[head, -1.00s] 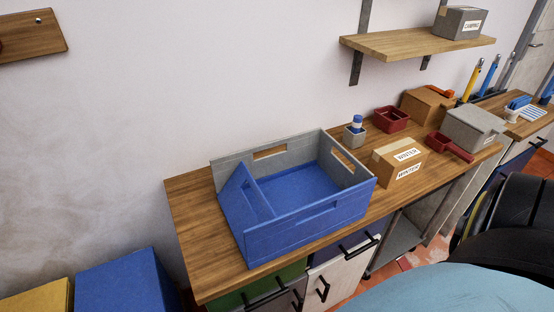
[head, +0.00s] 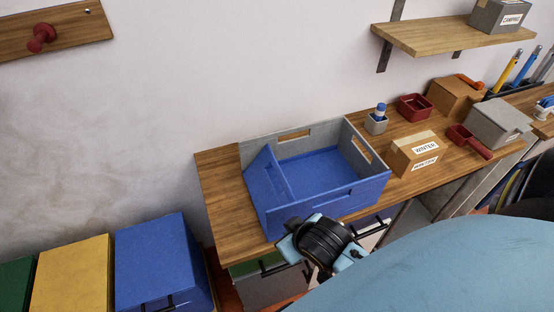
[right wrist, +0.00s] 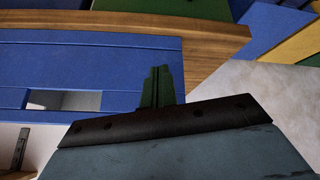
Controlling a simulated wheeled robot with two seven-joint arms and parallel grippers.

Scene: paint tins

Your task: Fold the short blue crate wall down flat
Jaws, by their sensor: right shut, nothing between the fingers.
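The crate (head: 330,201) stands on the wooden bench, with a blue front wall, grey back and right walls and a blue floor. Its short blue wall (head: 264,180) at the left end leans inward over the floor, neither upright nor flat. My right gripper (right wrist: 157,85) is shut and empty, its dark fingers in front of a blue crate wall with a slot in the right wrist view. In the head view my right wrist is just in front of the crate's long front wall, and its fingertips are hard to make out. My left gripper is not in view.
A box marked WINTER (head: 415,153), a small grey cup (head: 376,124) and red trays (head: 415,107) stand right of the crate. The bench top (head: 222,190) left of the crate is bare. Blue (head: 160,255) and yellow (head: 75,272) boxes stand lower left.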

